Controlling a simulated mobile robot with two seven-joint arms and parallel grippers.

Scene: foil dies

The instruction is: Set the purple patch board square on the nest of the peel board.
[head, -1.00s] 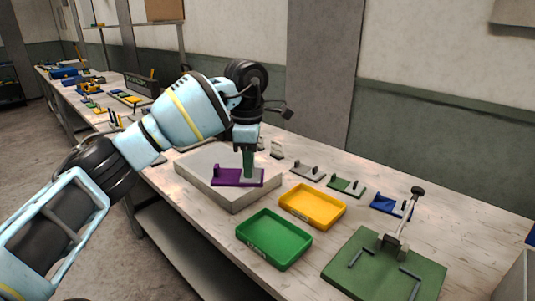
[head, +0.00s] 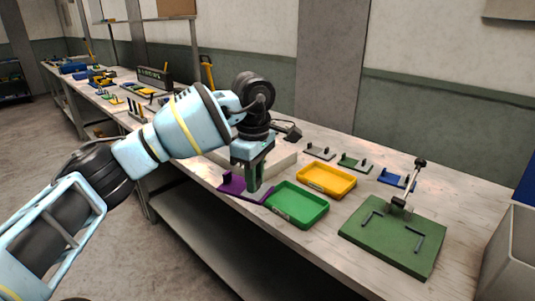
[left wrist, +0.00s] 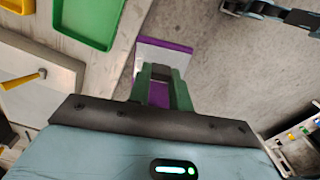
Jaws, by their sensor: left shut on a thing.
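The purple patch board (head: 233,187) is gripped by my left gripper (head: 255,186) near the table's front edge, left of the green tray. In the left wrist view the purple board (left wrist: 167,44) shows beyond the green fingers (left wrist: 160,88), with floor behind it and a pale grey area on its face. The fingers hide part of it. The peel board (head: 395,237) is the green plate at the right of the table, with dark angled bars forming a nest (head: 412,243) and a black-knobbed lever (head: 405,190) at its back. The nest looks empty. My right gripper is not in view.
The green tray (head: 297,205) and yellow tray (head: 326,180) lie between the gripper and the peel board. A pale block (head: 283,161) is behind the gripper. Small boards, including a blue one (head: 392,179), stand behind the trays. A grey bin (head: 510,255) is at far right.

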